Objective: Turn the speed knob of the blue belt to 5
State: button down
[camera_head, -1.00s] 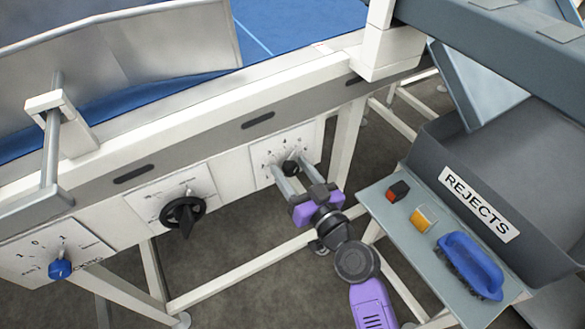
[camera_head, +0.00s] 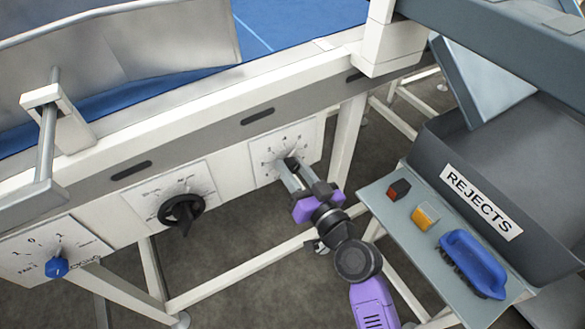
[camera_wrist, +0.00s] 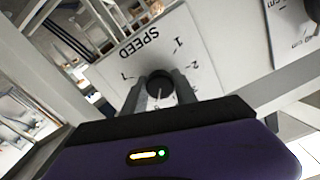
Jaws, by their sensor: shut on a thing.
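The speed knob (camera_head: 291,163) is small and black, on a white numbered dial plate (camera_head: 312,138) on the side of the blue belt's frame. The blue belt (camera_head: 290,22) runs above it. My gripper (camera_head: 287,170) reaches the knob from below right and is shut on it. In the wrist view the black knob (camera_wrist: 159,88) sits between my two grey fingers, and the plate reads SPEED with a 1 and a 2 near it. The knob's pointer is mostly hidden by the fingers, so I cannot tell which number it points at.
A larger black rotary knob (camera_head: 181,213) and a blue knob (camera_head: 57,267) sit on plates further left. At right, a grey shelf holds a red-and-black block (camera_head: 399,189), an orange block (camera_head: 426,215) and a blue brush (camera_head: 473,263) before the REJECTS bin (camera_head: 535,215).

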jog(key=c, duration=1)
grip_release()
jog(key=b+v, duration=0.2)
jog(key=v, duration=0.5)
jog(key=shift+s+d, duration=0.2)
jog(key=shift+s, duration=0.15)
